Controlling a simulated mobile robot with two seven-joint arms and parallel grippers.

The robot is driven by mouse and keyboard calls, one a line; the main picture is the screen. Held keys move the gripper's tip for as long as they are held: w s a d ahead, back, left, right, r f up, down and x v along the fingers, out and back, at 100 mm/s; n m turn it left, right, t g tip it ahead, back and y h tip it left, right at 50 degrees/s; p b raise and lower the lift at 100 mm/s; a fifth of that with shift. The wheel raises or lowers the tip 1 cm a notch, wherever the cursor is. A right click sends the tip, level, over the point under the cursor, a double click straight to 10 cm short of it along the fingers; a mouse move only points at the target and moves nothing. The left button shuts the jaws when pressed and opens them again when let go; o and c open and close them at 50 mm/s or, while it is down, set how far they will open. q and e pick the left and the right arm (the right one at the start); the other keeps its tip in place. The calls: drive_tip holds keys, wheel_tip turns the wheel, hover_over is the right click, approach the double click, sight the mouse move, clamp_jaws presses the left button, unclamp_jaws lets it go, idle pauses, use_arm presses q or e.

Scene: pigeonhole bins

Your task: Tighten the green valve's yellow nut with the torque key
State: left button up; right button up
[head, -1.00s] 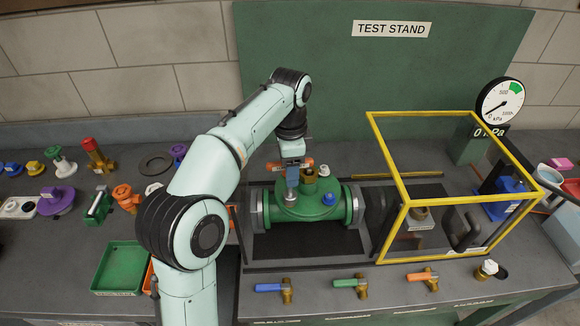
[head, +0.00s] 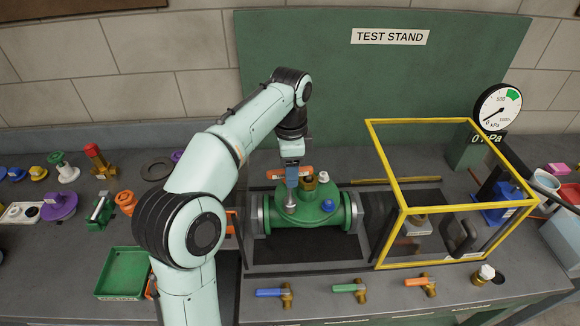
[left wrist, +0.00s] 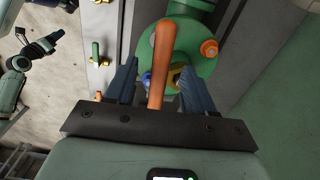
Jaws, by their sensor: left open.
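The green valve (head: 338,211) lies on its side in the test stand's fixture. A yellow brass nut (head: 309,183) stands on its round flange; it is partly hidden in the left wrist view (left wrist: 177,75). A blue nut (head: 328,205) and an orange nut (left wrist: 208,48) also sit on the flange. The torque key's orange handle (left wrist: 161,60) runs between the fingers of my left gripper (left wrist: 157,82), above the flange. The left gripper is open around the handle. Whether the key's socket sits on the yellow nut cannot be told. Part of an arm, seemingly my right (left wrist: 35,48), shows small in the left wrist view.
A yellow-framed clear guard (head: 408,208) stands right of the valve. Several coloured-handled taps (head: 350,289) line the front edge. A green tray (head: 122,272) and several loose fittings are at left. The gauge (head: 497,107) reads about zero.

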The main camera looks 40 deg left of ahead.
sight(290, 190)
use_arm(q)
drive_tip(key=shift+s+f+b, duration=0.1)
drive_tip(key=shift+f+b, duration=0.4)
drive_tip(key=shift+f, duration=0.8)
use_arm(e)
drive_tip(key=shift+s+f, duration=0.65)
drive_tip(key=shift+s, duration=0.1)
use_arm(q)
clamp_jaws()
drive_tip(key=m+p, duration=0.2)
drive_tip(key=m, duration=0.3)
drive_tip(key=shift+r, duration=0.2)
drive_tip(key=shift+m, duration=1.3)
drive_tip(key=shift+f, duration=0.1)
drive_tip(key=shift+n, duration=0.3)
use_arm(e)
drive_tip(key=w+r, duration=0.2)
drive_tip(key=w, duration=0.1)
drive_tip(key=shift+w+r, duration=0.1)
drive_tip(key=shift+r, duration=0.3)
